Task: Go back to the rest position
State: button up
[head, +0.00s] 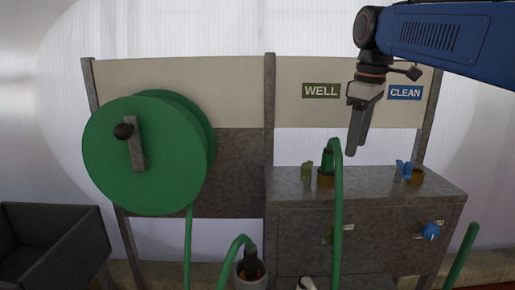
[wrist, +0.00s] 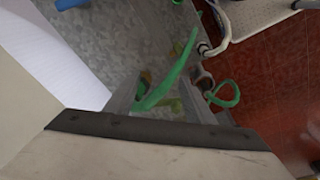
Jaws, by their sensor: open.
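My gripper (head: 358,150) hangs fingers-down in front of the back panel, between the WELL sign (head: 321,90) and the CLEAN sign (head: 405,92). Its jaws are open, with nothing held between them. In the wrist view my gripper (wrist: 160,88) has its two fingers apart, and a green hose shows beyond them. That green hose (head: 338,215) arches up in front of the metal cabinet (head: 385,228). Its dark-green end (head: 327,160) stands at the brown left port on the cabinet top, left of and below my fingers. The fingers look clear of the hose.
A green reel (head: 145,155) hangs on the left panel. A second hose bend (head: 236,244) ends at a grey holder (head: 250,274). A blue valve (head: 403,169) stands by the right port, and a blue knob (head: 430,232) is on the cabinet front. A dark bin (head: 60,250) stands lower left.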

jog(key=s+d+f+m+t, duration=0.1)
jog(key=s+f+m, duration=0.4)
jog(key=s+f, duration=0.6)
jog(key=s+d+f+m+t, duration=0.2)
jog(key=s+f+m, duration=0.2)
jog(key=s+f, duration=0.7)
notch_tip(320, 180, down, 6)
jog(key=shift+s+d+f+m, duration=0.15)
jog(key=shift+s+d+m, duration=0.2)
jog(key=shift+m, duration=0.05)
